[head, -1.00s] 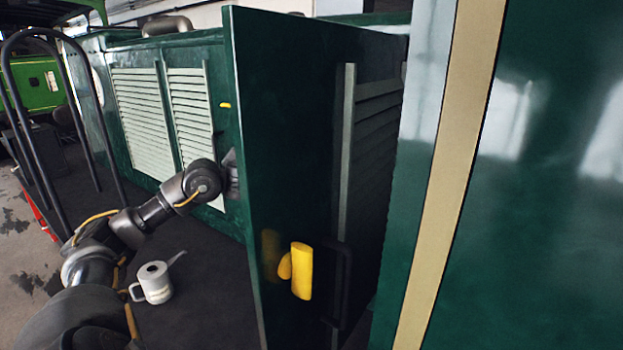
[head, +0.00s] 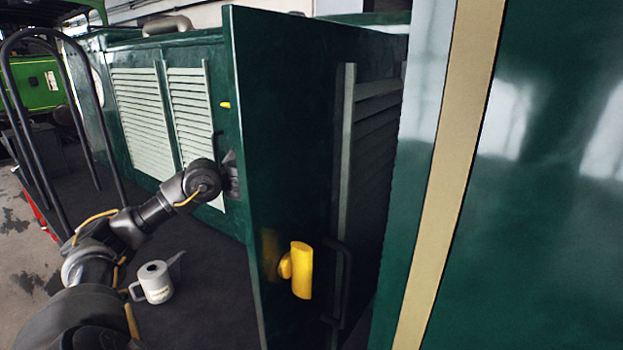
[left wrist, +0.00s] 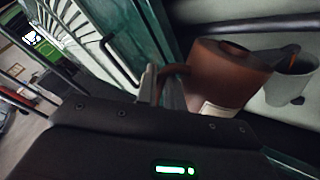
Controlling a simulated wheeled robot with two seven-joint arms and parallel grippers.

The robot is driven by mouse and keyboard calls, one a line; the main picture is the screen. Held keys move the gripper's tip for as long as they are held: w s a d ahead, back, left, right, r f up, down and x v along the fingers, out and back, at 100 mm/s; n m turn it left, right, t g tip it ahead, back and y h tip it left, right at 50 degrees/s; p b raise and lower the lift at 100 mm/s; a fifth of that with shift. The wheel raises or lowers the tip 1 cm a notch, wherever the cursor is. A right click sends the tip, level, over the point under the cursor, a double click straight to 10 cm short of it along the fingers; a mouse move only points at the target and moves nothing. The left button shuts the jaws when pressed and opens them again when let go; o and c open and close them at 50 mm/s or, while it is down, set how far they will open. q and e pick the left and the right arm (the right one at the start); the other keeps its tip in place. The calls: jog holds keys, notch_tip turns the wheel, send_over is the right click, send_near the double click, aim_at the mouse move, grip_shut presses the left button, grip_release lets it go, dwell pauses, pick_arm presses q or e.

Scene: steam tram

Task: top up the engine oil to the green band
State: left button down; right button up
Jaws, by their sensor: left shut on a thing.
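In the left wrist view a red-brown can (left wrist: 225,78) with a pale label and a curved handle sits close to my left gripper (left wrist: 158,88), whose fingers are shut on its handle. In the head view my left gripper is mostly hidden behind the open dark green door (head: 290,130); only its back part shows at the door's left edge. A pale grey can (head: 154,282) with a handle and spout stands upright on the dark deck. No oil gauge or green band shows. My right gripper is out of view.
The door has a yellow handle (head: 301,270) and a black bar. Louvred panels (head: 141,120) line the green casing. A black tubular rail (head: 70,90) stands at left. A pale round container (left wrist: 291,80) is beside the brown can. The dark deck (head: 200,310) has free room.

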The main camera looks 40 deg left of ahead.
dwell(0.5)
pick_arm(q)
jog(key=shift+s+a+f+b, duration=0.15)
jog(key=shift+f+b, duration=0.3)
jog(key=shift+b, duration=0.25)
jog(key=shift+r, duration=0.15)
dwell(0.4)
jog(key=shift+r+p, duration=0.4)
jog(key=shift+p, duration=0.45)
jog(key=shift+f, duration=0.1)
jog(key=shift+f+b, duration=0.4)
jog(key=shift+b, duration=0.35)
jog(key=shift+r, duration=0.1)
dwell(0.7)
